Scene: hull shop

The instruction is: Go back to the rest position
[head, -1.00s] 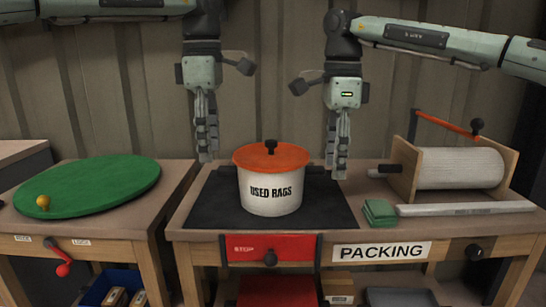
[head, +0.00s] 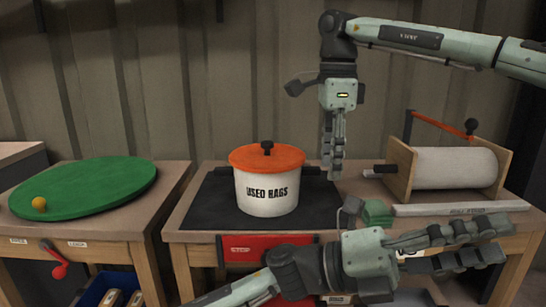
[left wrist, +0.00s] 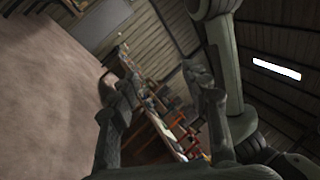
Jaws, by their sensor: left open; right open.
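My left gripper (head: 500,240) is low at the front right in the head view, in front of the workbench, its fingers pointing right. It is open with nothing between the fingers. Its two fingers also show apart in the left wrist view (left wrist: 157,95). My right gripper (head: 332,170) hangs fingers down just to the right of the white pot (head: 266,193) with the orange lid (head: 267,157). It is open and holds nothing. The pot, marked USED RAGS, stands upright on a black mat (head: 318,213), its lid on.
A roll in a wooden holder (head: 455,167), a green folded cloth (head: 377,212) and a pale bar (head: 460,209) lie on the bench's right. A green round board (head: 85,187) with a yellow knob (head: 39,204) is on the left bench. My left arm hides the PACKING label.

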